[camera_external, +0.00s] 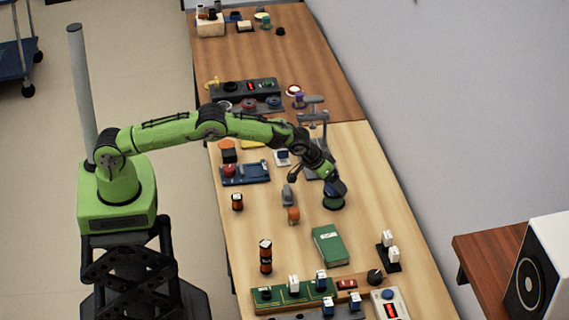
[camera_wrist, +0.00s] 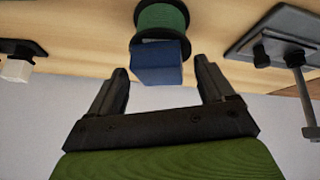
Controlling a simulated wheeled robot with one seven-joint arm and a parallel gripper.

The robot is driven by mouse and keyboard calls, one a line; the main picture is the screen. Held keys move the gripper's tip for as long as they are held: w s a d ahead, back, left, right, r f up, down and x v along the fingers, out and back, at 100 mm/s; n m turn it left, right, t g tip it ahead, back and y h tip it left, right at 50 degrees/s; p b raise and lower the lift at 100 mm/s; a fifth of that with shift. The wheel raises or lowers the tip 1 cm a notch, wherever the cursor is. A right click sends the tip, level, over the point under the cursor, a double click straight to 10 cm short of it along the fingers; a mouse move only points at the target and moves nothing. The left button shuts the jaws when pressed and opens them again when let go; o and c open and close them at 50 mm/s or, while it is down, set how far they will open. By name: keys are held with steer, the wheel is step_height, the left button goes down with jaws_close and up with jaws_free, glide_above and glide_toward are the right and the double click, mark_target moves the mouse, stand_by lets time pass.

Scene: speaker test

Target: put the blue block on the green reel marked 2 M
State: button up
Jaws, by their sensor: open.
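The green reel (camera_wrist: 162,16) has dark flanges and stands on the light wooden table. In the external view the reel (camera_external: 333,204) is partly hidden under my gripper (camera_external: 335,186). The blue block (camera_wrist: 158,63) appears to rest on the reel's near flange. Its exact contact with the flange is hard to see. In the wrist view my gripper (camera_wrist: 162,68) is open, with a finger on each side of the block and a visible gap at both sides. No 2 M marking can be read.
A green book (camera_external: 330,245) lies in front of the reel. An orange-topped object (camera_external: 293,215) stands to its left, and a grey clamp-like stand (camera_external: 314,118) stands behind. White switches on a dark base (camera_external: 388,258) are at front right. Bare table lies right of the reel.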

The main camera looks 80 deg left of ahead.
steer(key=shift+r, duration=0.25)
steer(key=s+a+p+v, duration=0.1)
steer(key=a+v, duration=0.1)
steer(key=v, duration=1)
steer(key=s+a+f+v, duration=0.1)
steer(key=a+v, duration=0.1)
steer(key=v, duration=1.1)
steer(key=s+a+r+m, duration=0.25)
steer(key=s+r, duration=0.35)
steer(key=s, duration=0.5)
steer(key=s+a+f+m, duration=0.1)
steer(key=s, duration=2.2)
steer(key=shift+a+f+m+g+h+p, duration=0.2)
steer(key=shift+m+g+h+p, duration=0.1)
steer(key=shift+m+g+p, duration=0.1)
